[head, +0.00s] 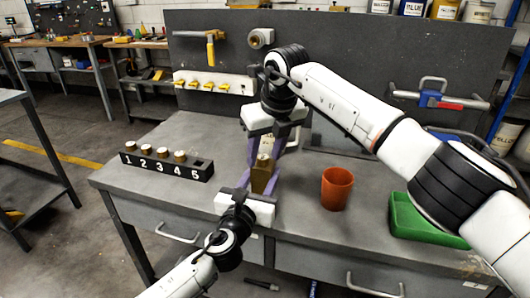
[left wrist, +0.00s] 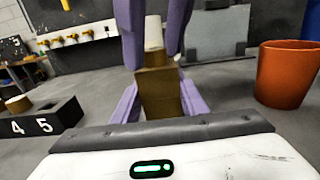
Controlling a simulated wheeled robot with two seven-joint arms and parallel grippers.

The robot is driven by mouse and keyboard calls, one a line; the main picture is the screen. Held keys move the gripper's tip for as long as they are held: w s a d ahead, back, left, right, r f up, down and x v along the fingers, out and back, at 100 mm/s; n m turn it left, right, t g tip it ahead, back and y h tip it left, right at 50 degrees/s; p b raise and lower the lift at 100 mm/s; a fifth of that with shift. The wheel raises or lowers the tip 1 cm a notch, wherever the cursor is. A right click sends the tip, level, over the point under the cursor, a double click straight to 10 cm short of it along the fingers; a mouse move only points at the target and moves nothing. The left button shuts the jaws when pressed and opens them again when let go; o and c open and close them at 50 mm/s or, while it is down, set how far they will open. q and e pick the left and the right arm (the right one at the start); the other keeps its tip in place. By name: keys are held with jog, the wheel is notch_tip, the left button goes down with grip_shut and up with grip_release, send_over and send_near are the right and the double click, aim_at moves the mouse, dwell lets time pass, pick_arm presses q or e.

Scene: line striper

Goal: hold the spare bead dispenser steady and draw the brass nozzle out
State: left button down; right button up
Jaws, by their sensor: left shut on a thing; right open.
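The spare bead dispenser is a brown-gold block (head: 262,181), upright at the front of the workbench; it also shows in the left wrist view (left wrist: 160,95). My left gripper (head: 261,190) is shut on it from the front, purple fingers on both sides. The brass nozzle (left wrist: 155,57) stands at its top, with a pale upper part. My right gripper (head: 266,158) comes down from above and is open, its purple fingers on either side of the nozzle in the left wrist view. I cannot tell whether they touch it. The fingers partly hide the nozzle in the head view.
A black rack (head: 165,167) numbered 1 to 5 holds several brass-and-white pieces on the left; slot 5 looks empty. An orange cup (head: 335,189) stands close on the right, with a green tray (head: 425,222) beyond it. The bench between rack and dispenser is clear.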

grip_shut()
jog(key=shift+r, duration=0.75)
jog(key=shift+r, duration=2.6)
pick_arm(q)
jog(key=c, duration=1)
grip_release()
